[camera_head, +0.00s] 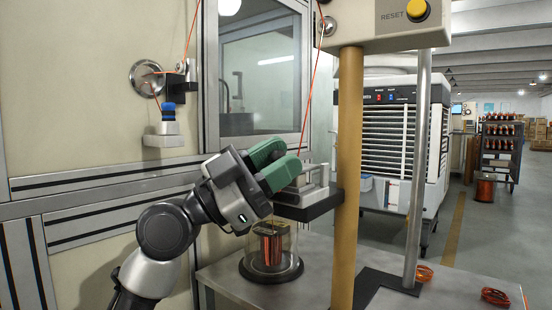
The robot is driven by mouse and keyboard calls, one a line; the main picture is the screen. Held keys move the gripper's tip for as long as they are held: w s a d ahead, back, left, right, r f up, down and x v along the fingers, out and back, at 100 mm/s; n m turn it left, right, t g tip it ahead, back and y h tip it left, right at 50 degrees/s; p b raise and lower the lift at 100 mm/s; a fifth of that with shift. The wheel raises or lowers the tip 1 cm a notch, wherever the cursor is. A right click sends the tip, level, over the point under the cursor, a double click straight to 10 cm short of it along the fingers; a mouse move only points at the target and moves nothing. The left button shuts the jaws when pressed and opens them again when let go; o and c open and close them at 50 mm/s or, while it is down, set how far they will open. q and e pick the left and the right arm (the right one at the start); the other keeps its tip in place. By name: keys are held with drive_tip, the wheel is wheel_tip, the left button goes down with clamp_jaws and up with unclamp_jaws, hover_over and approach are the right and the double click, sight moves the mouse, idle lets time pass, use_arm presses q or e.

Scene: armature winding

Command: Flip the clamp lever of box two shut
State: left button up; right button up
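My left gripper (289,156) comes in from the left. The fingertips are in front of and just above a grey metal clamp-like fixture (306,192) on a dark plate (322,206). I cannot tell whether they touch it. No clamp lever can be made out; the gripper covers part of the fixture. No label marks box two. My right gripper is not in view.
A clear-covered copper coil (270,247) stands on the grey table (232,282) below the plate. A tan post (347,180) and a thin metal rod (418,170) stand right of the fixture. An orange wire (309,95) runs down near my fingers. Copper rings (495,297) lie at right.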

use_arm(q)
drive_tip(key=shift+o, duration=1.4)
drive_tip(key=shift+a, duration=0.1)
